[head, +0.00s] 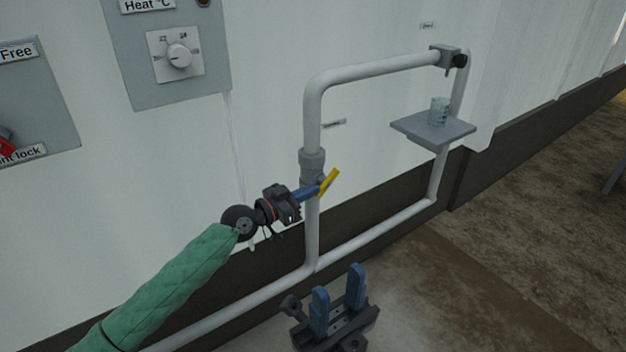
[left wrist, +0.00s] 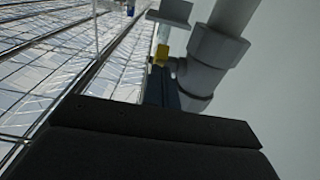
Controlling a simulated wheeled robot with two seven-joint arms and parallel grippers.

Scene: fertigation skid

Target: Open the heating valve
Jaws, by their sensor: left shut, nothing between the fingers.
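The heating valve has a grey body (head: 312,163) on the vertical white pipe and a yellow lever (head: 330,181). The lever sticks out to the right of the pipe and slants upward, not in line with it. My left gripper (head: 319,189) is shut and empty, its blue fingertips right at the lever's near end; whether they touch cannot be told. In the left wrist view the valve body (left wrist: 212,62) is large, with a small yellow part of the lever (left wrist: 163,52) beyond the blue fingers (left wrist: 160,88). My right gripper (head: 338,287) is open and empty, low in front of the pipes.
White pipes (head: 375,70) loop along the wall. A grey panel with a heat dial (head: 178,55) is upper left; another panel (head: 40,110) has a red handle.

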